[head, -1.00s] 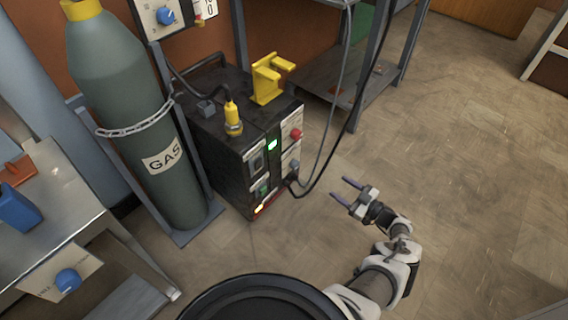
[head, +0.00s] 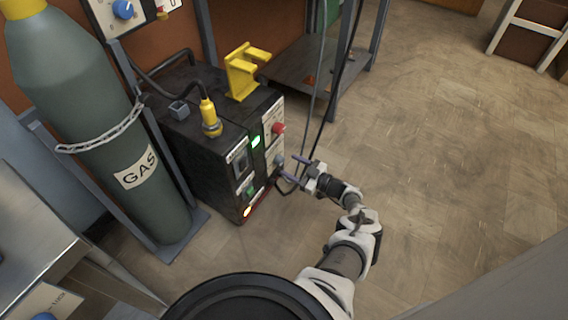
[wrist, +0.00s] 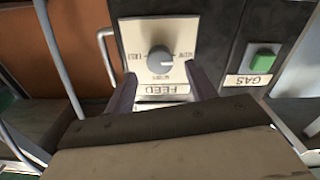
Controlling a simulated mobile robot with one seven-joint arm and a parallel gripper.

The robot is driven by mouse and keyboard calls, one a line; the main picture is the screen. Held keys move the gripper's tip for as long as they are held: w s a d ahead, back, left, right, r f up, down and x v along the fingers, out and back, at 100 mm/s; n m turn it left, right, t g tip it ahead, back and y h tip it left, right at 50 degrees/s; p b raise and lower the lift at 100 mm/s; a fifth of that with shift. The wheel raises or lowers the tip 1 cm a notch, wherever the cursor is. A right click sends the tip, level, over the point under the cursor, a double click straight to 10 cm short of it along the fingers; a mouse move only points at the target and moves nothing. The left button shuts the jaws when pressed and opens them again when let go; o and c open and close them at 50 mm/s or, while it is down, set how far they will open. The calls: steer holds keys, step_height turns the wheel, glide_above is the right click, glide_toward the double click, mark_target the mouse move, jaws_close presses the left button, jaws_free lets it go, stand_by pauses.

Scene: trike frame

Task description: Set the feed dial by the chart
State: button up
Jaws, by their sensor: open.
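The feed dial (wrist: 160,61) is a round grey knob on a pale plate on the black machine (head: 190,135). In the wrist view its FEED label and small surrounding marks appear upside down; I cannot surely read its setting. My gripper (wrist: 158,78) is open and empty, its fingers reaching toward the two sides of the dial. In the head view my gripper (head: 292,169) is close to the machine's front, with the dial (head: 279,159) just beyond it. Contact with the dial cannot be told. I cannot make out a chart.
A red knob (head: 277,128) sits above the feed dial. A green GAS button (wrist: 262,60) is beside it in the wrist view. Dark cables (head: 325,85) hang close to my gripper. The gas cylinder (head: 95,120) stands left of the machine. The floor at right is open.

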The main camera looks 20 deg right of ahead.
mark_target(283, 161)
steer(key=shift+b+x, duration=0.3)
steer(key=shift+x, duration=1.65)
steer(key=c, duration=1)
